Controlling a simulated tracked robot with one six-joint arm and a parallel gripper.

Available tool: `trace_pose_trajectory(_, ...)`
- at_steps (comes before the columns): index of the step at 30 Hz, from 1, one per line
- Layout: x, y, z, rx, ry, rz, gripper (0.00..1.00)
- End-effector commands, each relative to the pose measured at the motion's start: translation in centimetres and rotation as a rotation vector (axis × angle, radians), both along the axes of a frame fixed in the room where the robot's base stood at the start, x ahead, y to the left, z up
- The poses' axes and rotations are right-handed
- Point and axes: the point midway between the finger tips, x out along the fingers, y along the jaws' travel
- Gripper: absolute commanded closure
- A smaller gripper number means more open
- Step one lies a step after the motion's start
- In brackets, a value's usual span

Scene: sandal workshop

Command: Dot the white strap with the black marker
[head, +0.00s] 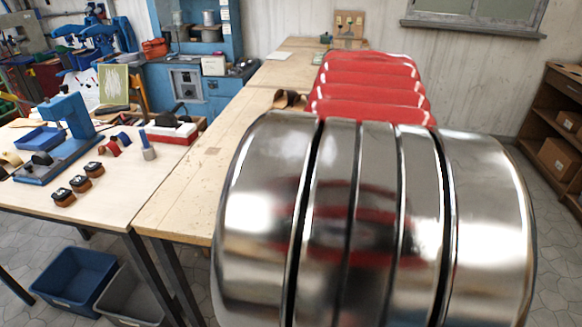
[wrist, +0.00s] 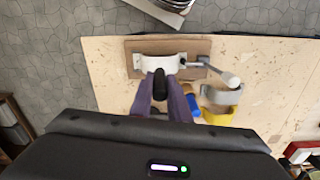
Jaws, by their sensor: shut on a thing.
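In the wrist view, a white strap (wrist: 160,63) is arched over a brown wooden block (wrist: 201,48) on the bench. My gripper (wrist: 163,86), with purple fingers, is shut on the black marker (wrist: 159,84). The marker's rounded black end shows between the fingers, just beside the strap's near edge in the picture. I cannot tell whether it touches the strap, and any dots on the strap are too small to make out. The head view does not show the gripper, the marker or the strap; my arm fills its middle and right.
In the head view, the long bench (head: 190,170) is mostly bare; a blue press (head: 70,125) stands left.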

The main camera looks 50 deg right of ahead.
Motion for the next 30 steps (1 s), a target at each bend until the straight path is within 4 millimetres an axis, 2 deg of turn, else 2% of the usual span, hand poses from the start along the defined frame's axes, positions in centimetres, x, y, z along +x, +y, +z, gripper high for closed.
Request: trace_pose_trajectory(30, 0.02, 0.02, -0.9, 0.001, 0.0, 0.001, 0.97)
